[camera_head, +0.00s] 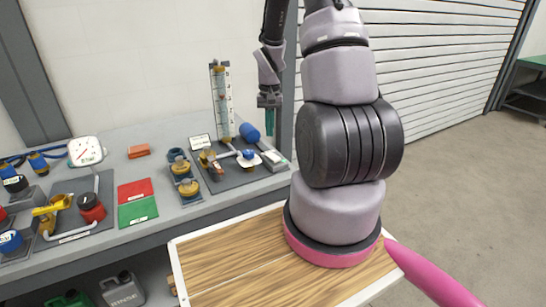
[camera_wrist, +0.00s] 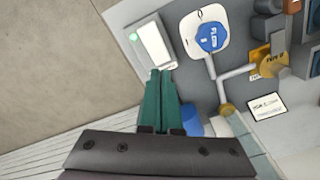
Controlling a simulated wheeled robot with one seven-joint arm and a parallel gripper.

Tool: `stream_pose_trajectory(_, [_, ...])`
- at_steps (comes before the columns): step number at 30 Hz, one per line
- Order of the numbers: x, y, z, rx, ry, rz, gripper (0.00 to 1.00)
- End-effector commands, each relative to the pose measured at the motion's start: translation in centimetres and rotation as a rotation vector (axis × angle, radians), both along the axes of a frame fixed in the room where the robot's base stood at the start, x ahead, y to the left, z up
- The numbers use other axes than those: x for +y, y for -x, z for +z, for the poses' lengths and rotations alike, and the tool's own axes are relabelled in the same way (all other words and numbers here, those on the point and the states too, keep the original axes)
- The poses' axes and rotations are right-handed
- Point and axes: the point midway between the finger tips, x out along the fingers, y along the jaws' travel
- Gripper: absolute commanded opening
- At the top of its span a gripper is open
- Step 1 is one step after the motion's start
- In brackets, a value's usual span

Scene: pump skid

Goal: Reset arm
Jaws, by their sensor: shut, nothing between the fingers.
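My arm rises from its base in the right half of the head view and bends over, with my gripper (camera_head: 270,122) hanging fingers down. The gripper's green fingers are together and empty. In the wrist view my gripper (camera_wrist: 160,75) points toward the right end of the bench fittings, next to a white box with a green light (camera_wrist: 152,40). A blue cylinder (camera_wrist: 193,126) shows partly behind the fingers. In the head view the gripper is in the air above the bench's right end, near the blue cylinder (camera_head: 249,132) and touching nothing that I can make out.
The grey bench (camera_head: 110,240) carries a clear graduated column (camera_head: 222,100), a round gauge (camera_head: 86,151), a red mat (camera_head: 134,190), a green mat (camera_head: 137,210) and several valves. A wall is behind it. A roller shutter (camera_head: 440,60) stands behind my arm. Open floor lies at the right.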

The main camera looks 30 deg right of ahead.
Motion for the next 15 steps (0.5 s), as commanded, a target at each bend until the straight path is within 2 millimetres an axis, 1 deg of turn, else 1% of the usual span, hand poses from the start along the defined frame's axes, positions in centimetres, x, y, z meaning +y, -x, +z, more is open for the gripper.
stream_pose_trajectory(7, [0.0, 0.0, 0.0, -0.001, 0.0, 0.0, 0.0])
stream_pose_trajectory(9, [0.1, 0.0, 0.6, -0.007, 0.002, 0.001, 0.0])
stream_pose_trajectory(11, [0.3, -0.1, 1.7, -0.02, 0.004, 0.002, 0.0])
stream_pose_trajectory(14, [1.1, 0.0, 5.0, -0.062, 0.011, 0.006, 0.0])
stream_pose_trajectory(15, [1.5, 0.2, 6.7, -0.084, 0.013, 0.009, 0.0])
